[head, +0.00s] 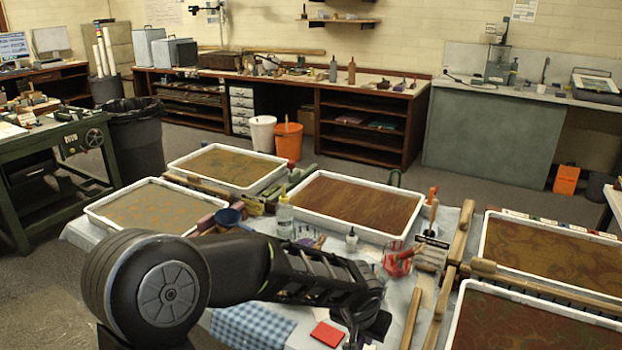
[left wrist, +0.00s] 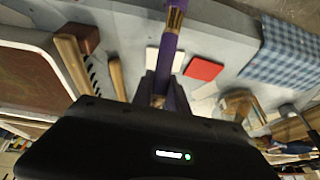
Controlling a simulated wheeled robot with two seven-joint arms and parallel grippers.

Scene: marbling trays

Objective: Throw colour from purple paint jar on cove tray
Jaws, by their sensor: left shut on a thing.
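My left gripper (head: 362,318) is low over the front of the table in the head view. In the left wrist view it is shut on a purple brush-like stick (left wrist: 171,45) with a gold band at its end. The stick is hard to make out in the head view. A small glass jar with a purplish tint (head: 305,236) stands behind my left forearm, partly hidden. Several shallow white-rimmed trays hold patterned baths: back left (head: 225,165), front left (head: 148,206), middle (head: 357,200) and two on the right (head: 550,252). No label shows which is cove.
A jar with red contents (head: 397,262), a white bottle (head: 284,216) and a small dropper bottle (head: 351,240) stand near the middle tray. Wooden rakes (head: 455,240) lie between trays. A red card (left wrist: 203,68) and checkered cloth (head: 252,328) lie in front.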

